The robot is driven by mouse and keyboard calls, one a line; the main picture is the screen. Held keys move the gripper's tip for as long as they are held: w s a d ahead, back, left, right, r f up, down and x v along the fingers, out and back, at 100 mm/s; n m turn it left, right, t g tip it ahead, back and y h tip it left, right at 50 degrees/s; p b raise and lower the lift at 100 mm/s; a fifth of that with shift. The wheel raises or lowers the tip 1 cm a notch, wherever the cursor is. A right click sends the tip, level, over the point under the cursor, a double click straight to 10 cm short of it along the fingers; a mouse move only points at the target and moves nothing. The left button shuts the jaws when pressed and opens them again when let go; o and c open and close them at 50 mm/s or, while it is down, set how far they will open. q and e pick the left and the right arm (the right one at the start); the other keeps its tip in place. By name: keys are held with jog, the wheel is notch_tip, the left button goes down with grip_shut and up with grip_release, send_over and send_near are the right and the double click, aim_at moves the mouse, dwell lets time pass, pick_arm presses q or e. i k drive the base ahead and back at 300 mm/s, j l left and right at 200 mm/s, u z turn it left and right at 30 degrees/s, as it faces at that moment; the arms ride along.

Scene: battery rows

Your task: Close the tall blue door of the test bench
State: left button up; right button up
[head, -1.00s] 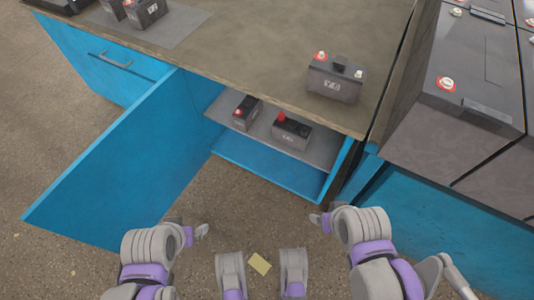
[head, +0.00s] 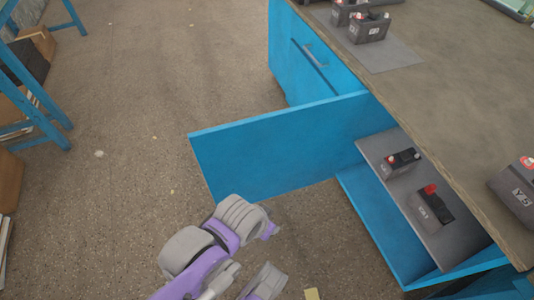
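The tall blue door (head: 275,148) of the test bench (head: 455,75) stands wide open in the head view, swung out to the left from the cabinet. Inside the open cabinet, two batteries stand on a grey shelf (head: 380,150), one nearer the back (head: 400,163) and one nearer the front (head: 431,208). My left gripper (head: 271,231) is just below the door's lower edge in the picture, with no clear contact. Its fingers are mostly hidden by its own wrist, so its opening cannot be seen. My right gripper is out of view.
A blue drawer with a metal handle (head: 316,56) is beyond the door. Several batteries stand on the bench top, one (head: 517,190) near the right edge. A blue-legged rack (head: 38,97) with boxes stands at left. The floor (head: 140,110) left of the door is clear.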

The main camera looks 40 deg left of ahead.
aim_at(261, 158)
jog(key=k+j+z, duration=0.15)
jog(key=j, duration=0.25)
jog(key=j+z, duration=0.15)
jog(key=j, duration=0.3)
jog(key=k+j+z, duration=0.15)
jog(key=j, duration=0.2)
jog(key=k+j+z, duration=0.2)
jog(key=j, duration=0.2)
jog(key=k+j+z, duration=0.15)
jog(key=j, duration=0.2)
jog(key=k+j+z, duration=0.15)
jog(key=j, duration=0.2)
jog(key=j+z, duration=0.15)
jog(key=j, duration=0.2)
jog(key=k+j+z, duration=0.1)
jog(key=j, duration=0.2)
jog(key=j+z, duration=0.35)
jog(key=j, duration=0.95)
